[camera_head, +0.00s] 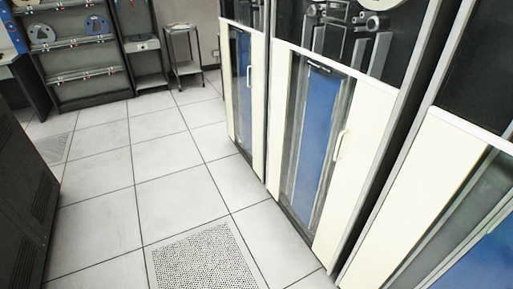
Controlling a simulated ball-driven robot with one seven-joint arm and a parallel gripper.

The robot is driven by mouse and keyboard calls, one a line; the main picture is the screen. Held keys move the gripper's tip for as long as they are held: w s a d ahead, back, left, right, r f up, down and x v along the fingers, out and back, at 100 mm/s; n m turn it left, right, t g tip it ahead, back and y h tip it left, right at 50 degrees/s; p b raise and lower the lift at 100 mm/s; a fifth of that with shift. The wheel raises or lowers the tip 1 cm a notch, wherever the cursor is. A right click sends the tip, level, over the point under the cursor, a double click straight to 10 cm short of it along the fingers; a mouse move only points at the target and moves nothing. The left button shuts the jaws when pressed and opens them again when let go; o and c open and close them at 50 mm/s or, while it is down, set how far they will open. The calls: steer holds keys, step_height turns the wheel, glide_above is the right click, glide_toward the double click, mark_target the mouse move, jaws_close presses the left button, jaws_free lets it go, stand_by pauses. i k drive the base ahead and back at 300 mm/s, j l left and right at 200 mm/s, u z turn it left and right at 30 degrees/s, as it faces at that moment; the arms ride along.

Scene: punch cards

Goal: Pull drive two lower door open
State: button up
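Tall tape drive cabinets stand in a row at the right. The middle cabinet's lower door (366,142) is cream with a dark and blue window panel (318,138) and a pale upright handle (340,145). It looks shut. The farther cabinet's lower door (257,101) is similar, with a pale handle (249,77), and also looks shut. The nearest cabinet's lower door (444,165) is cut off by the right edge. No number shows, so I cannot tell which is drive two. My gripper is not in view.
Open tiled floor (170,196) lies left of the drives, with a perforated tile (193,262) in front. A dark cabinet (20,196) bounds the left side. A reel rack (75,50) and a small stand (185,52) are at the back.

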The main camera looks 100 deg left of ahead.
mark_target(374, 101)
steer(key=u, duration=2.25)
